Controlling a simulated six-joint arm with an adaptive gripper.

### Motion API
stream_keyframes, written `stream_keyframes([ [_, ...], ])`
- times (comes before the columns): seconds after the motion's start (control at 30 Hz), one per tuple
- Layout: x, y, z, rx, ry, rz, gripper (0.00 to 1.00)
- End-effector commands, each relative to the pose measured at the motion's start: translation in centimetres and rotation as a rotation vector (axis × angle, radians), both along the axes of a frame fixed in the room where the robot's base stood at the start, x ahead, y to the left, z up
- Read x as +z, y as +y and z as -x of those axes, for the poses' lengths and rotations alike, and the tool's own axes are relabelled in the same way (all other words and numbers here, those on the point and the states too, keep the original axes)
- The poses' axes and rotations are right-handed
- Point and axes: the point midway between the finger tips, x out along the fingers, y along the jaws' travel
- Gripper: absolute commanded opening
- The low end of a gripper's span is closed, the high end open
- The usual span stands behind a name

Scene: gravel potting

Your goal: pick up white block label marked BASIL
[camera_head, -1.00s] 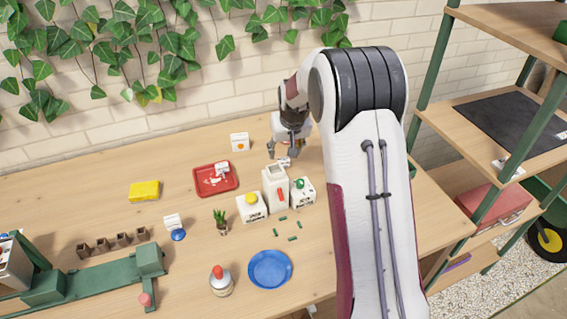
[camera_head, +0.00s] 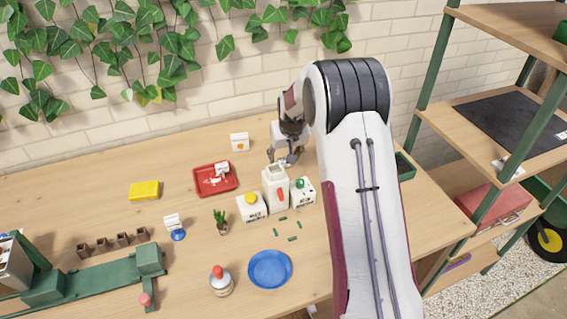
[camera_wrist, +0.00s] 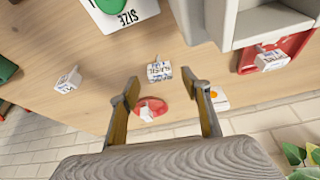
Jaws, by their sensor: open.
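The white block with dark lettering that reads like BASIL (camera_wrist: 160,73) lies on the wooden table, just beyond my fingertips in the wrist view. My gripper (camera_wrist: 167,90) is open, with one finger to each side below the block and nothing held. In the head view my gripper (camera_head: 287,158) is low over the table behind the tall white carton. The block is not clear there, being small and close to the fingers.
The tall carton (camera_wrist: 255,18) and green-capped white box (camera_wrist: 122,12) stand close by. Other small white blocks lie left (camera_wrist: 68,80), on the red tray (camera_wrist: 298,48) and over a red round piece (camera_wrist: 148,110). A white box with an orange mark (camera_head: 240,141) stands near the wall.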

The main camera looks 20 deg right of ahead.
Motion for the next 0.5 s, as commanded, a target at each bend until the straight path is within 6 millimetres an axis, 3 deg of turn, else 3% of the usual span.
stream_keyframes([
  [0.2, -1.5, -0.1, -0.6, 0.0, 0.0, 0.001, 0.47],
  [0.5, -1.7, -0.1, -0.8, 0.0, -0.002, 0.001, 0.47],
])
